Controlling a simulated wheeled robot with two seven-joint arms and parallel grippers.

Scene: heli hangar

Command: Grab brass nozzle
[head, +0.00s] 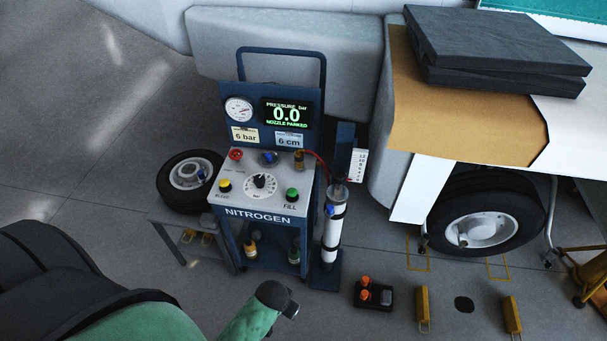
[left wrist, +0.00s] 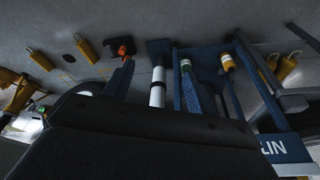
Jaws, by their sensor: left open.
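The brass nozzle (head: 299,160) stands upright at the back right of the blue nitrogen cart's (head: 225,245) top, with a red hose beside it. The cart's display (head: 287,113) reads 0.0 bar and "NOZZLE PARKED". My left arm's dark end (head: 275,295) is at the bottom middle of the head view, in front of and below the cart top, well apart from the nozzle. In the left wrist view my left gripper (left wrist: 158,68) appears open, with nothing seen between its fingers. The nozzle cannot be made out there. My right gripper is not in view.
A white cylinder (head: 333,235) stands right of the cart. A black box with orange knobs (head: 373,295) and yellow chocks (head: 422,308) lie on the floor. A wheel (head: 185,178) on a stand is left of the cart; an aircraft wheel (head: 487,220) is at right.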

